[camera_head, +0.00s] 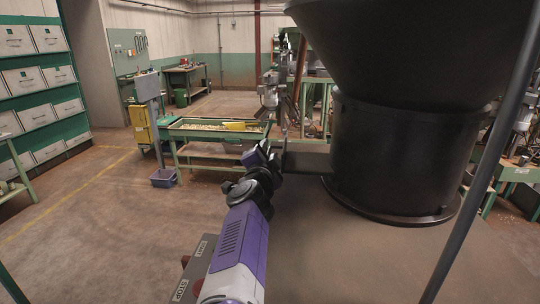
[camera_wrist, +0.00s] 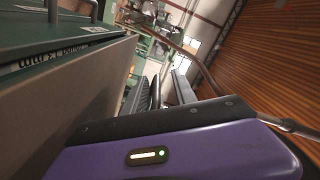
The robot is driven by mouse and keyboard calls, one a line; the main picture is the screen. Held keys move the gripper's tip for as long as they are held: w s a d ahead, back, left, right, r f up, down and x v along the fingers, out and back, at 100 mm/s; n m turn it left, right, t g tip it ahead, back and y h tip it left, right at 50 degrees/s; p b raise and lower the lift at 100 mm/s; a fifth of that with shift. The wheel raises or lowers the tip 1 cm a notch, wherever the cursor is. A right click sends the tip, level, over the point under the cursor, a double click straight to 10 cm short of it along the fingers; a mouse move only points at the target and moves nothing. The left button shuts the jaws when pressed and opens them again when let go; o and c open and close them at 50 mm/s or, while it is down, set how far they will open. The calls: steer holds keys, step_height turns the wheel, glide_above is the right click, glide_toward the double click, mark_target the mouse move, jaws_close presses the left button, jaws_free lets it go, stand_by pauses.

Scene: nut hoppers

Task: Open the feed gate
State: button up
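A large dark hopper (camera_head: 390,150) with a wide funnel top and a round flanged base stands at the right in the head view. I cannot make out a feed gate for certain. My purple and white arm reaches forward to the left of the hopper. My gripper (camera_head: 268,158) is small and partly hidden by the wrist there. I see nothing clearly held. A brown curved rod (camera_wrist: 207,78) runs beyond it.
A grey-green box (camera_wrist: 70,85) with printed lettering is close at the left in the wrist view. A grey control box (camera_head: 196,268) with a STOP label is beside my arm. The left floor is open.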

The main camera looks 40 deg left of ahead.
steer(key=shift+w+d+f, duration=0.1)
steer(key=shift+d, duration=0.1)
stand_by(0.5)
steer(key=shift+p+v, duration=1)
steer(key=shift+v, duration=2.95)
steer(key=shift+a, duration=0.1)
